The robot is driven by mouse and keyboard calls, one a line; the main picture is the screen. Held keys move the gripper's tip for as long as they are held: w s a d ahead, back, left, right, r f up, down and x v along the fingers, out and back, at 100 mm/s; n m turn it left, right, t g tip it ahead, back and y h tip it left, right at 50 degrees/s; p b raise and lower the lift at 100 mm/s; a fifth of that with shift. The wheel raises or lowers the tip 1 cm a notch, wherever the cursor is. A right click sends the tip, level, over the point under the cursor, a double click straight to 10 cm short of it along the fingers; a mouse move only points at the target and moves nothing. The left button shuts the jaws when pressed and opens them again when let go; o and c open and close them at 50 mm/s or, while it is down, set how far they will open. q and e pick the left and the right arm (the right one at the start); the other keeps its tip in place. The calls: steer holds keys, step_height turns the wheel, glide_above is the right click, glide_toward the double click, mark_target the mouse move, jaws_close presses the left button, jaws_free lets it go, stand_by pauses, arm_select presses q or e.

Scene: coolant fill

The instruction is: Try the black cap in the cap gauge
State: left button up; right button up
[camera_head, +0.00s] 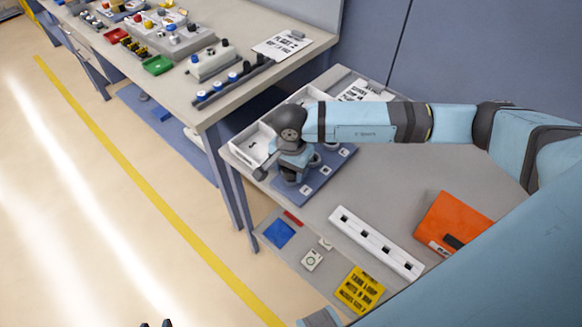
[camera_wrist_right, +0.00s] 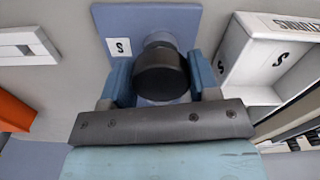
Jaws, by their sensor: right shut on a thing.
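The cap gauge is a blue plate (camera_head: 320,178) on the grey bench, with small white labels; a corner marked S shows in the wrist view (camera_wrist_right: 185,22). My right gripper (camera_head: 291,172) is low over the near left end of the gauge. In the wrist view, its blue fingers (camera_wrist_right: 162,82) are shut on the black cap (camera_wrist_right: 161,76), held over a round grey-blue post (camera_wrist_right: 160,40). Whether the cap sits fully on the post is hidden. Two small dark tips, probably my left gripper (camera_head: 156,324), barely show at the bottom edge of the head view.
A white bin (camera_head: 250,145) stands close beside the gauge. A white slotted strip (camera_head: 375,244), an orange case (camera_head: 452,222) and a yellow sign (camera_head: 360,291) lie toward the front. Another table (camera_head: 225,95) carries several coloured caps and trays. Bench between gauge and strip is clear.

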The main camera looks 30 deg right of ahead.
steer(key=shift+f, duration=0.3)
steer(key=o, duration=1)
steer(key=shift+r, duration=0.1)
step_height(320, 180, up, 14)
steer(key=shift+f+b, duration=0.15)
steer(key=shift+b, duration=0.7)
